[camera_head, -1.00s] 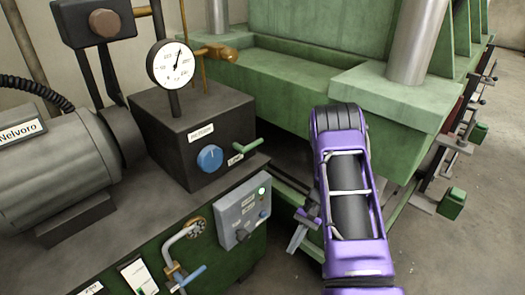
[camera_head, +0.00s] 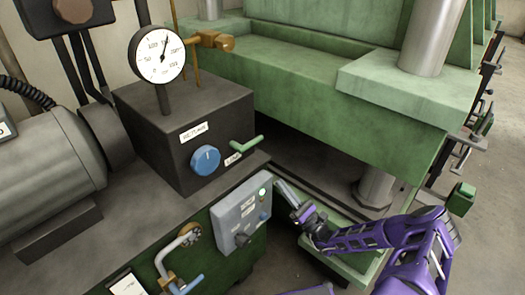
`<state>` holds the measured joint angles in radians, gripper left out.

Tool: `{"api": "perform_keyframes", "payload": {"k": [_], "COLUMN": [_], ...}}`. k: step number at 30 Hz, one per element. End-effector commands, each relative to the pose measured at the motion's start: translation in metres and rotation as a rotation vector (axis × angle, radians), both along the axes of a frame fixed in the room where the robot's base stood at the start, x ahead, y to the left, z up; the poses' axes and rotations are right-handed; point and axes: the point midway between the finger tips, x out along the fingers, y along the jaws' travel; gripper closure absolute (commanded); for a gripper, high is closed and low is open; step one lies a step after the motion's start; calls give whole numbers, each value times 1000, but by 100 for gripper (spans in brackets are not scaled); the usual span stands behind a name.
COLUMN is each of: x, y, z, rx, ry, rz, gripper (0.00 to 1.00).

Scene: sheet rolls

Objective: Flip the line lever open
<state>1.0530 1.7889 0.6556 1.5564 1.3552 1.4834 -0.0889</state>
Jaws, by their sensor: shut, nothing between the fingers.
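A green-handled lever (camera_head: 247,143) sticks out from the right side of the dark box (camera_head: 185,140). A small label (camera_head: 233,159), too small to read surely, is beside it, and I take this for the line lever. My gripper (camera_head: 281,186) is shut and empty. It is below and to the right of the lever, apart from it, close to the right edge of the grey control panel (camera_head: 241,220). My purple arm (camera_head: 375,238) reaches in from the lower right.
A blue knob (camera_head: 205,158) and a round gauge (camera_head: 158,54) are on the dark box. A pipe with a blue-handled valve (camera_head: 187,284) is at the lower left. The big green machine (camera_head: 330,95) stands behind. A motor (camera_head: 45,165) is at the left.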

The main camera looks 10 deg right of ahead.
Motion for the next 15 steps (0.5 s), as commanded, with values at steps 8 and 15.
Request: {"api": "perform_keyframes", "payload": {"k": [8, 15], "x": [0, 10], "y": [-1, 6], "z": [0, 9], "rx": [4, 1], "ry": [-1, 0], "rz": [-4, -2], "gripper": [100, 100]}}
